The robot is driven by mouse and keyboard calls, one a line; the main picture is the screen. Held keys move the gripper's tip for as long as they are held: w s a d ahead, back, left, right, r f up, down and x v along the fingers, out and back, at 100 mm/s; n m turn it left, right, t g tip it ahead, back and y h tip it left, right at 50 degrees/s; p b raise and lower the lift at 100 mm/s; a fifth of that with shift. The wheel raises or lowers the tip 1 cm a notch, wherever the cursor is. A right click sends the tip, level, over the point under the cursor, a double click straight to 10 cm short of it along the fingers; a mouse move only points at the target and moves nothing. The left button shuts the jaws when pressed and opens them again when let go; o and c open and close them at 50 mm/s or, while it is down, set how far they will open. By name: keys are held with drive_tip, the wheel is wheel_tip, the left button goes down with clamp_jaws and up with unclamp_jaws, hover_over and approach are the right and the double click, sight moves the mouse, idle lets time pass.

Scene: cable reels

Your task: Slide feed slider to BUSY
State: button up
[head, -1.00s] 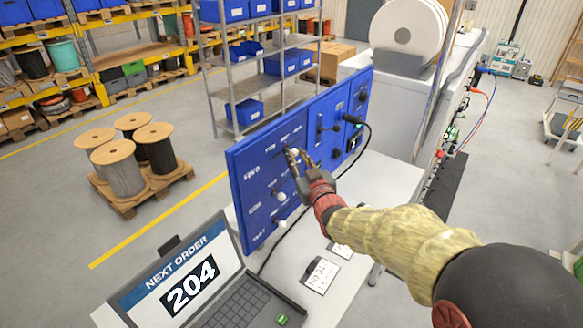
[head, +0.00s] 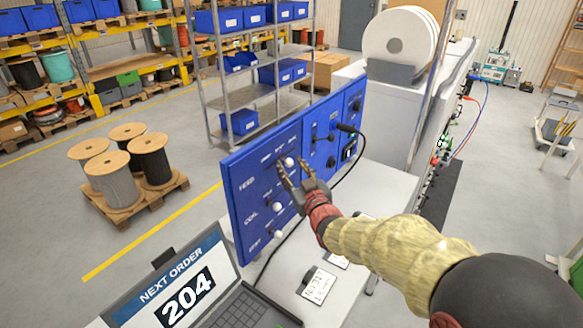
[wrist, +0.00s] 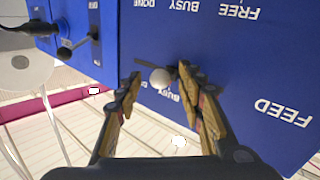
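The blue panel (head: 260,185) stands on the table, its feed row at the top. The white feed slider knob (head: 288,162) shows just past my fingertips. In the wrist view the picture is upside down, and the knob (wrist: 160,78) lies between the two fingertips.
Other white knobs (head: 277,207) sit lower on the panel. A black handle with a cable (head: 346,128) is at its right part. A laptop (head: 190,290) and cards (head: 318,284) lie on the table in front. A tall roll machine (head: 400,100) stands behind.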

drive_tip(key=v, duration=1.1)
drive_tip(key=shift+s, duration=0.35)
drive_tip(key=shift+d, duration=0.15)
drive_tip(key=s+d+f+m+g+h+b, duration=0.1)
drive_tip(key=s+d+f+g+h, duration=0.2)
drive_tip(key=f, duration=0.4)
drive_tip(key=s+d+f+m+g+h, duration=0.1)
drive_tip(key=s+d+f+g, duration=0.25)
drive_tip(key=f, duration=0.35)
drive_tip(key=s+d+f+m+g+b, duration=0.1)
drive_tip(key=s+d+f+g+b, duration=0.1)
drive_tip(key=s+b, duration=0.6)
drive_tip(key=s+d+f+m+g+h+b, duration=0.1)
drive_tip(key=s+d+f+m+g+b, duration=0.1)
drive_tip(key=s+b, duration=0.6)
drive_tip(key=s+d+f+g, duration=0.1)
drive_tip(key=s, duration=0.6)
drive_tip(key=shift+s+d+m+h, duration=0.2)
drive_tip(key=shift+s+m+h, duration=0.1)
drive_tip(key=shift+s, duration=0.1)
